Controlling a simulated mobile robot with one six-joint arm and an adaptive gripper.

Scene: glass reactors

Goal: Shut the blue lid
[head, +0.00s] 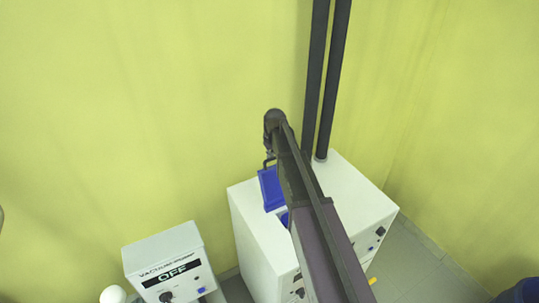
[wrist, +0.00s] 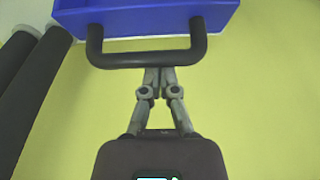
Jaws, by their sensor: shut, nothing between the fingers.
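The blue lid (head: 270,188) stands raised on the white cabinet (head: 258,232), partly hidden by my arm in the head view. Its blue face (wrist: 150,18) fills the top of the wrist view, with a black bar handle (wrist: 110,60) below it. My gripper (wrist: 160,72) is shut and empty, its fingertips together at the middle of the handle bar. The bar covers the very tips, and I cannot tell whether they touch it. In the head view my gripper (head: 268,148) is beside the lid's upper edge, mostly hidden by my arm.
Two dark pipes (head: 325,85) rise from the back of the cabinet and also show at left in the wrist view (wrist: 40,85). A vacuum control box (head: 165,262) reading OFF stands at the left. A yellow wall (head: 140,110) is close behind.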

